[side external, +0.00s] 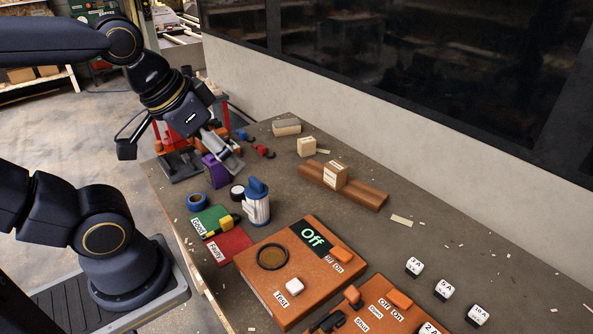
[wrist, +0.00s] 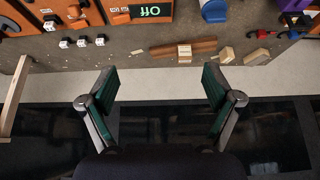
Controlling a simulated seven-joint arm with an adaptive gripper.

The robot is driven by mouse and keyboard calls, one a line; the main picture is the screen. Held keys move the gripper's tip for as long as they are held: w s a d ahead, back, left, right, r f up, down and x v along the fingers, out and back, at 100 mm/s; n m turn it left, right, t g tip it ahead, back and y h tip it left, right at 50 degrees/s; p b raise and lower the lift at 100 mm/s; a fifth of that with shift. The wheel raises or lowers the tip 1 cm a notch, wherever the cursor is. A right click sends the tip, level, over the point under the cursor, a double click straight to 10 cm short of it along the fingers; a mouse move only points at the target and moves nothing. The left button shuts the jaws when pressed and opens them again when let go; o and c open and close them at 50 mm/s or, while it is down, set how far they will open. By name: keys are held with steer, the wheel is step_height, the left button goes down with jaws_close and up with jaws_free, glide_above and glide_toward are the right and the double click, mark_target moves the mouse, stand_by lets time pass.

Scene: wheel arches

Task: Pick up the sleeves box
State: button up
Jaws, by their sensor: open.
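Three small box-like items could be the sleeves box; their labels are too small to read. A tan box with a white label (side external: 334,175) sits on a brown wooden plank (side external: 367,195); the wrist view shows it too (wrist: 184,52). A pale box (side external: 306,147) lies on the bench behind it, also in the wrist view (wrist: 226,55). A longer beige block (side external: 286,128) is farther back, also in the wrist view (wrist: 257,57). My gripper (side external: 218,150) is open and empty, left of all three in the side view. Its spread fingers show in the wrist view (wrist: 160,82).
An orange test panel (side external: 299,264) fills the near bench, beside green and red mats, a blue-white bottle (side external: 256,203) and blue tape (side external: 197,202). Several black-and-white blocks (side external: 414,267) stand at right. A wall runs behind the bench. Bare bench surrounds the plank.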

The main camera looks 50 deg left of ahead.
steer(key=w+r+m+t, duration=0.1)
steer(key=w+r+t, duration=0.1)
steer(key=w+r, duration=0.3)
steer(key=n+g, duration=0.1)
steer(key=g, duration=0.2)
glide_above(334, 166)
steer(key=s, duration=0.5)
step_height(334, 166, down, 17)
steer(key=x, duration=1)
steer(key=shift+w, duration=0.1)
steer(key=x, duration=0.5)
steer(key=shift+f, duration=0.4)
